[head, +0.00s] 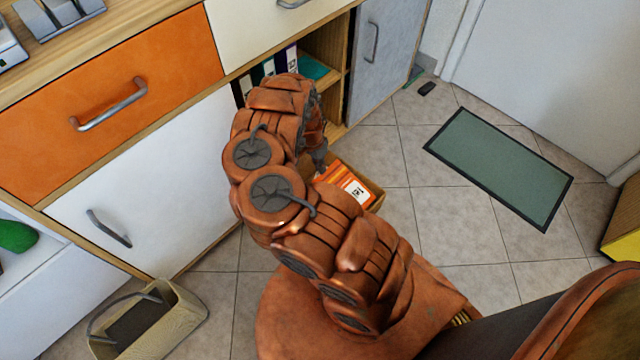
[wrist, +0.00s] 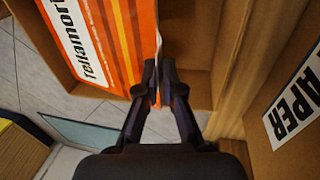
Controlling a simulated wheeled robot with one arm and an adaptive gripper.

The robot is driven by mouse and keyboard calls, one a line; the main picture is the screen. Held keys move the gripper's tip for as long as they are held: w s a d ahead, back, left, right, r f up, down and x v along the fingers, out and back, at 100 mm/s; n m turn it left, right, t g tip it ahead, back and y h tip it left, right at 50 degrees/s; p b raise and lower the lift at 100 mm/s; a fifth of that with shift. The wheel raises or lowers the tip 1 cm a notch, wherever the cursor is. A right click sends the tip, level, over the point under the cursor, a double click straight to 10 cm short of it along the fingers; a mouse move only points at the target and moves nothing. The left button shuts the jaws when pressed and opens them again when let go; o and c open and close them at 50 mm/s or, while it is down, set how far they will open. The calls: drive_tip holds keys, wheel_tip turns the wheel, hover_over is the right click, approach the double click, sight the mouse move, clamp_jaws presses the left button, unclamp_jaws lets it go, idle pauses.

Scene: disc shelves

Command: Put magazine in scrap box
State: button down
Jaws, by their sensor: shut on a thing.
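The magazine is orange with a white title strip. In the head view the magazine (head: 335,173) shows beyond my arm. In the wrist view the magazine (wrist: 125,30) hangs at the upper left. My gripper (wrist: 158,95) is shut on its edge. An open brown box (head: 377,199) shows under and beside the magazine in the head view. In the wrist view the brown box walls (wrist: 228,40) stand behind and right of the magazine. A label reading "PAPER" (wrist: 293,100) is on a brown face at the right.
Cabinets with an orange drawer (head: 120,110) and white doors line the left. Binders (head: 268,68) stand on an open shelf behind my arm. A beige basket (head: 150,320) is at lower left.

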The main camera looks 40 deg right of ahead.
drive_tip(key=shift+w+a+b+x, duration=0.1)
drive_tip(key=shift+w+b+x, duration=0.3)
drive_tip(key=shift+x, duration=0.9)
drive_tip(key=shift+w+a+b+x, duration=0.15)
drive_tip(key=shift+b+x, duration=0.5)
drive_tip(key=shift+x, duration=0.7)
drive_tip(key=shift+w+d+b+x, duration=0.1)
drive_tip(key=shift+w+b+x, duration=0.3)
drive_tip(key=shift+x, duration=0.9)
drive_tip(key=shift+s+a+f, duration=0.1)
drive_tip(key=shift+s+f, duration=0.05)
drive_tip(key=shift+f, duration=0.15)
drive_tip(key=c, duration=1.3)
unclamp_jaws()
drive_tip(key=p+v, duration=0.4)
drive_tip(key=v, duration=0.8)
drive_tip(key=shift+s+r+p, duration=0.1)
drive_tip(key=shift+r+p, duration=0.05)
drive_tip(key=shift+p, duration=0.2)
